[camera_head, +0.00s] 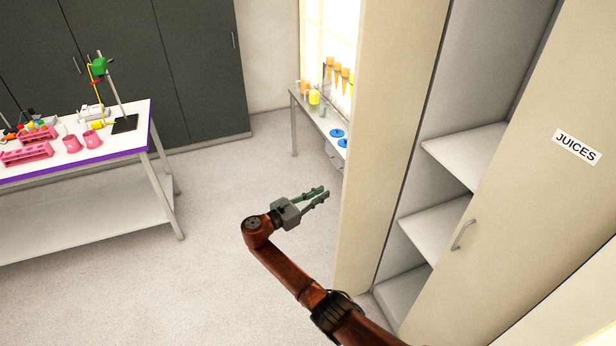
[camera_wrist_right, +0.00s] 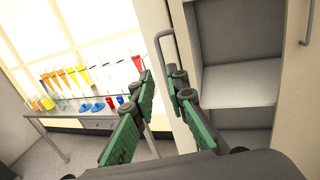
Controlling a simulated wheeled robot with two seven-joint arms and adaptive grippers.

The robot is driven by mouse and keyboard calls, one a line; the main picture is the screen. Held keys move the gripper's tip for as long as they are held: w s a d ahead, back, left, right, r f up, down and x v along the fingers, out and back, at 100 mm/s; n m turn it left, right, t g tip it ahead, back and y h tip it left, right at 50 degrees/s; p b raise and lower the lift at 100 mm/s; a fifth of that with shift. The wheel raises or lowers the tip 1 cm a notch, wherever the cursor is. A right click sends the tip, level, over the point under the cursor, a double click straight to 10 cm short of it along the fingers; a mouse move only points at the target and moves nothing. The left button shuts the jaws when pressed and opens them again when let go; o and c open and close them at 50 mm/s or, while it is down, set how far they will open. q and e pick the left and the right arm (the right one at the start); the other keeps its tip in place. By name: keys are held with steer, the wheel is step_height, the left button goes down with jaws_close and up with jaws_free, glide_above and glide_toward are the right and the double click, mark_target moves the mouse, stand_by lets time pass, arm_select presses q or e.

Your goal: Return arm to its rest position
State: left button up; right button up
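My right arm (camera_head: 285,272) reaches out from the bottom right in the head view, over bare floor left of the cabinet. Its gripper (camera_head: 320,193) is open and looks empty. In the wrist view the gripper's two green-padded fingers (camera_wrist_right: 162,77) stand apart. A door handle (camera_wrist_right: 158,48) shows behind the fingertips in that view; I see no clear contact with it. My left arm and gripper are not in view.
The juice cabinet's left door (camera_head: 385,120) stands open beside my gripper. Its right door (camera_head: 530,200) bears a JUICES label (camera_head: 577,147); the visible shelves (camera_head: 435,225) are empty. A lab table (camera_head: 90,215) stands left, a side table (camera_head: 293,120) with tubes behind. Floor between is clear.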

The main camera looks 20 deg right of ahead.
steer(key=s+d+f+m+g+y, duration=0.1)
steer(key=s+d+f+m+y, duration=0.15)
steer(key=s+f, duration=0.55)
steer(key=s+d+f+m+g+y, duration=0.1)
steer(key=s+d+f+m+y, duration=0.2)
steer(key=s+f, duration=0.45)
steer(key=s+d+f+m+g+y, duration=0.1)
steer(key=s+d+f+m+y, duration=0.15)
steer(key=s+f+m, duration=0.6)
steer(key=s+a+f+m+y, duration=0.1)
steer(key=s+a+f+y, duration=0.1)
steer(key=s+f+y, duration=0.6)
steer(key=s+a+r+m+t, duration=0.1)
steer(key=s+a+r+m, duration=0.15)
steer(key=s, duration=0.55)
steer(key=s+a+r+m, duration=0.2)
steer(key=s+r+m, duration=0.2)
steer(key=s, duration=0.3)
step_height(320, 180, down, 31)
steer(key=s+a+n+y, duration=0.1)
steer(key=s, duration=0.1)
steer(key=s+f+g+b, duration=0.1)
steer(key=s+f+g, duration=0.1)
steer(key=s+f, duration=1.5)
steer(key=shift+s+f+n, duration=0.25)
steer(key=shift+s+n, duration=0.1)
steer(key=shift+s, duration=0.65)
